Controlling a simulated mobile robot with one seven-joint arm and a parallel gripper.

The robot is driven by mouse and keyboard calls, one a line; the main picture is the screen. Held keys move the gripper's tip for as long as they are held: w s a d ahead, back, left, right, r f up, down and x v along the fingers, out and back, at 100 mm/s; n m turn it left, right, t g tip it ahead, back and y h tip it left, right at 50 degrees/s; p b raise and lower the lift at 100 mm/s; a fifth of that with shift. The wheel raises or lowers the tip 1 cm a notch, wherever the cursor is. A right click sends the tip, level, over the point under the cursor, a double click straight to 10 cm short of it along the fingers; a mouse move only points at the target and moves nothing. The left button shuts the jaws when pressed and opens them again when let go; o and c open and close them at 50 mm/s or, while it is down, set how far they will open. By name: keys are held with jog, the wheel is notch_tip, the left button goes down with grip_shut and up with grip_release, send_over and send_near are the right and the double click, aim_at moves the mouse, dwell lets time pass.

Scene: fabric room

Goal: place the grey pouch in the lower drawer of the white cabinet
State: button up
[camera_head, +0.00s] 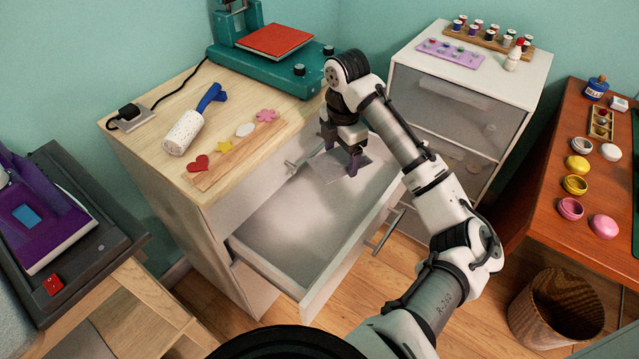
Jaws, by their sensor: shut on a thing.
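The grey pouch (328,169) is a small flat piece held by my gripper (340,165), whose dark fingers are shut on it. The fingers hide part of it. In the picture the pouch lies over the back part of an open drawer (335,275). I cannot tell its exact height above the drawer floor. The drawer is pulled out of the white cabinet (185,218) with the wooden top, below a closed drawer front (245,195). The visible part of the drawer's inside is pale and empty.
A teal machine (265,70), a lint roller (190,125) and a wooden strip (235,155) with small shapes lie on the cabinet top. A second cabinet (455,105) with grey fronts stands behind right.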

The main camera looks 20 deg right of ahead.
aim_at(337, 210)
jog(key=shift+w+d, duration=0.1)
jog(key=shift+w, duration=0.25)
jog(key=shift+w+f, duration=0.15)
jog(key=shift+f, duration=0.1)
notch_tip(337, 210, down, 19)
jog(key=shift+f+b, duration=0.2)
jog(key=shift+b, duration=0.85)
jog(key=shift+f, duration=0.2)
jog(key=o, duration=1)
notch_tip(337, 210, up, 12)
jog(key=shift+r+p, duration=0.25)
jog(key=shift+p, duration=0.05)
